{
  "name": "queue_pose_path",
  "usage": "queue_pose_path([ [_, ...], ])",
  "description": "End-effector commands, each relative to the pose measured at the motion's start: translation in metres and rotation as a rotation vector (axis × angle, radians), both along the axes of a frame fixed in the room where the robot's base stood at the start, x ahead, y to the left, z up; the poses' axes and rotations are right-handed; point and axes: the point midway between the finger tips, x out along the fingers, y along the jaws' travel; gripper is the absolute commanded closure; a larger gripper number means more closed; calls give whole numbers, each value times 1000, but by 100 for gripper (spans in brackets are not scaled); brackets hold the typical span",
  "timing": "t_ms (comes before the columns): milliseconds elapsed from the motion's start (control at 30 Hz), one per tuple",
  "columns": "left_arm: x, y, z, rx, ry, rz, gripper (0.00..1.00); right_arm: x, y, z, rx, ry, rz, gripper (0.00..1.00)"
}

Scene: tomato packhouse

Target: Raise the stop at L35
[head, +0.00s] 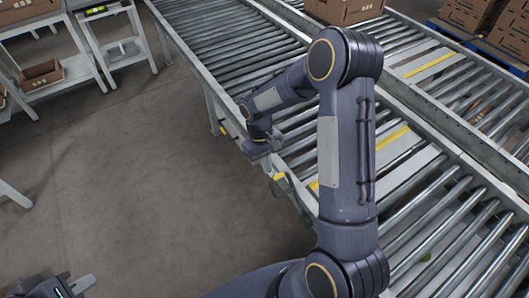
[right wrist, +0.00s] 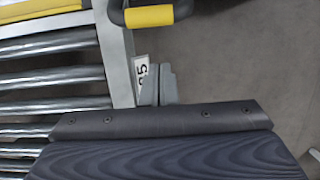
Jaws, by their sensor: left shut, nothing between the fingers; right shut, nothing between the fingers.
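A lever with a yellow grip (right wrist: 148,15) sticks out from the conveyor's side rail at the top of the right wrist view. It also shows in the head view, as a yellow grip (head: 280,177) on the near rail. A white label (right wrist: 141,76) on the rail reads "35" in its visible part; the rest is hidden. My right gripper (right wrist: 160,86) is shut and empty, beside the label and apart from the yellow grip. In the head view my right gripper (head: 260,152) is beside the near rail. My left gripper (head: 82,284) is shut and empty at the bottom left, far from the conveyor.
The roller conveyor (head: 215,62) runs diagonally, with a second line beside it. Another yellow grip (head: 224,128) is further up the near rail. A cardboard box (head: 343,10) is on the far rollers. Shelving (head: 75,65) stands at left. The floor (head: 150,190) between is clear.

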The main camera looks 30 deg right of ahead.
Motion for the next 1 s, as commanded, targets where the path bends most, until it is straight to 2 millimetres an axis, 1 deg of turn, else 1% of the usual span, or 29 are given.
queue_pose_path([
  [33, 0, 0, -2, 0, 0, 0, 100, -4, 0, -7, 1, 2, 0, 100],
  [100, 0, 0, 0, 0, 0, 0, 100, -15, -2, 6, 1, -2, -1, 100],
  [300, 0, 0, 0, 0, 0, 0, 100, -31, -3, 16, 0, -1, -1, 100],
  [467, 0, 0, 0, 0, 0, 0, 100, -35, -3, 19, 0, 0, -1, 100],
  [833, 0, 0, -1, 0, 0, 0, 100, -34, -3, 20, 1, -7, 0, 100],
  [1000, 0, 0, -3, 0, 0, 0, 100, -33, -3, 25, 4, -47, 0, 100],
])
